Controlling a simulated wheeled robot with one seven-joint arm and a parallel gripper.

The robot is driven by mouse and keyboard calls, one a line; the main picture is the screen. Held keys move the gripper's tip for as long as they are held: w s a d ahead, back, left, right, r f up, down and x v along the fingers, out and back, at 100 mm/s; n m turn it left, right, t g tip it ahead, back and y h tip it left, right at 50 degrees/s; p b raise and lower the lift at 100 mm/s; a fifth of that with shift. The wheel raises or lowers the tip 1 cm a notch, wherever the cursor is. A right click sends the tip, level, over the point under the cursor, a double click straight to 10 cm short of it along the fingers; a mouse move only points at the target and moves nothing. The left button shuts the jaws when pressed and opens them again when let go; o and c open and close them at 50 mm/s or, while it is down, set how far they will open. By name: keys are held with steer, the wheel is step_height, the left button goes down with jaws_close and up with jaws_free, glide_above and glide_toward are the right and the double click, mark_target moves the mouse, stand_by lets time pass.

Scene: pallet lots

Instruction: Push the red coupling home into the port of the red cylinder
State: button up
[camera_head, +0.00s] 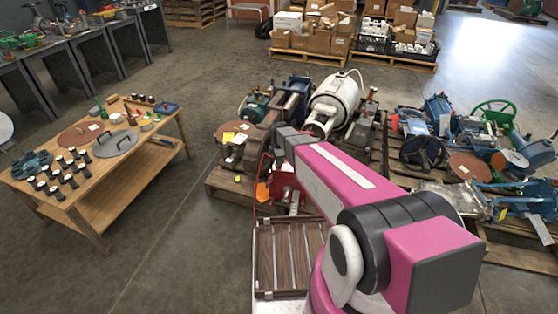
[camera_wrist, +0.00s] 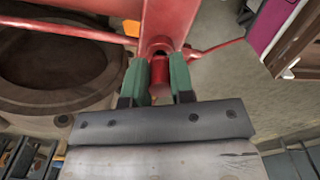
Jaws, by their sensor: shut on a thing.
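In the wrist view, my gripper (camera_wrist: 160,80) has green fingers shut on the red coupling (camera_wrist: 160,77), a short red piece between the fingertips. The red cylinder (camera_wrist: 164,18) runs down from the top of the view, and its port (camera_wrist: 160,46) has a dark opening directly beyond the coupling. The coupling's far end is close to the port's mouth; I cannot tell whether it has entered. In the head view, a red body (camera_head: 284,180) shows beside my arm among the pallet goods; my gripper is hidden there.
Thin red rods or hoses (camera_wrist: 75,29) run out on both sides of the port. A round brown housing (camera_wrist: 45,70) lies to the left. A white motor (camera_head: 335,100) and other machinery crowd the pallet. A wooden table (camera_head: 125,175) stands left, with open floor between.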

steer(key=shift+f, duration=0.5)
stand_by(0.3)
steer(key=o, duration=0.9)
steer(key=shift+o, duration=0.2)
step_height(320, 180, up, 11)
steer(key=shift+f, duration=0.1)
